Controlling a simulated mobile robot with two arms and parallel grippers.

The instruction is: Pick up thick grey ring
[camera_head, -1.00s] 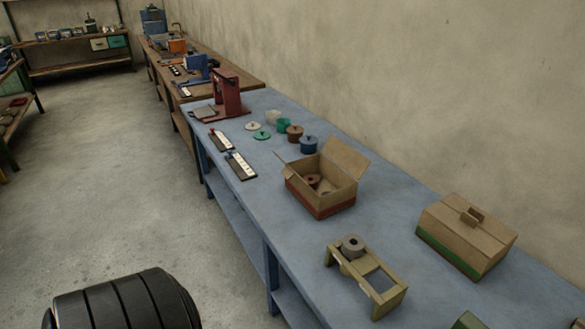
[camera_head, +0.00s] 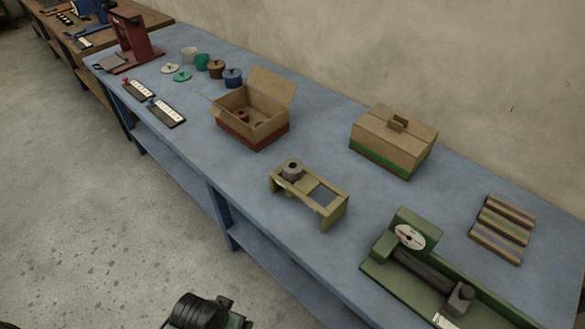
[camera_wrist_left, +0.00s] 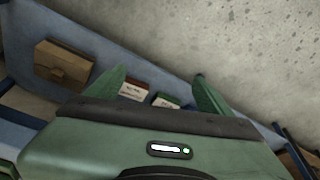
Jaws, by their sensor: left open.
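The thick grey ring (camera_head: 292,170) sits at the left end of a small olive-yellow stand (camera_head: 334,210) on the blue workbench, its hole facing up. My left arm shows at the bottom edge of the head view as a black rounded link with a green part beside it, low and off the bench. In the left wrist view my left gripper (camera_wrist_left: 160,75) has its two green fingers spread, with nothing held between them. The ring does not show clearly in the wrist view. My right gripper is in neither view.
An open cardboard box (camera_head: 250,128) with a reddish-brown ring inside stands left of the stand. A closed box (camera_head: 393,144) is behind right, and a green gauge device (camera_head: 420,262) is to the right. Striped strips (camera_head: 502,230) lie beyond it. Bench space around the stand is clear.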

